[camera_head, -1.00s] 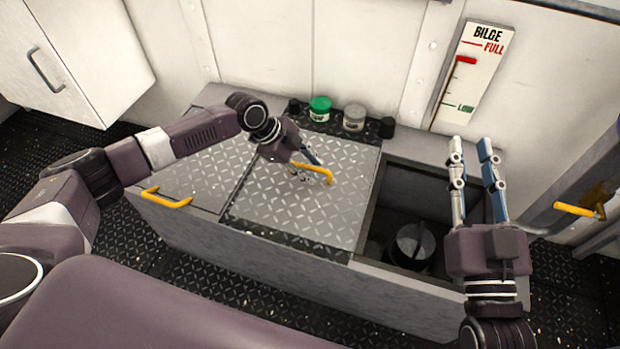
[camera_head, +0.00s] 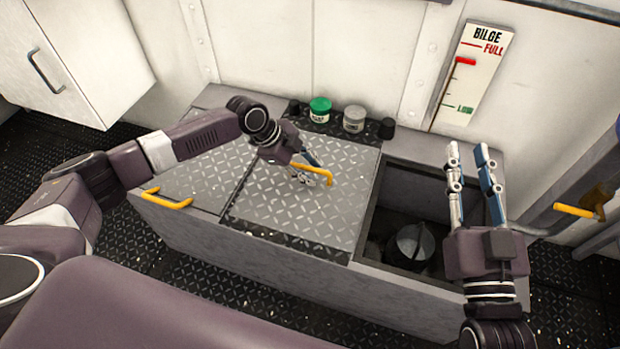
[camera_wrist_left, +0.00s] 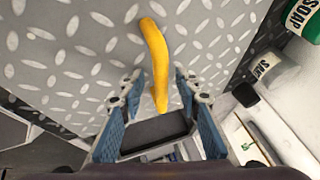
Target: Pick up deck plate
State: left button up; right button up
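The deck plate (camera_head: 308,212) is a grey diamond-tread panel lying flat on top of the low bench, beside an open bay. Its yellow handle (camera_head: 321,172) stands up from it. My left gripper (camera_head: 314,170) is at this handle. In the left wrist view, the left gripper (camera_wrist_left: 160,88) is open, one finger on each side of the yellow handle (camera_wrist_left: 157,62), with gaps between fingers and handle. My right gripper (camera_head: 468,148) is open and empty, held above the right end of the bench. The left gripper's tips are partly hidden in the head view.
A second plate with a yellow handle (camera_head: 167,198) lies to the left. The open bay (camera_head: 412,205) holds a dark round pot (camera_head: 411,243). A bilge gauge (camera_head: 469,75) is on the wall.

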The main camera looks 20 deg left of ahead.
pick_arm(q)
grip_shut()
dwell(0.3)
jog(key=shift+w+r, duration=0.1)
jog(key=shift+r, duration=0.05)
dwell(0.3)
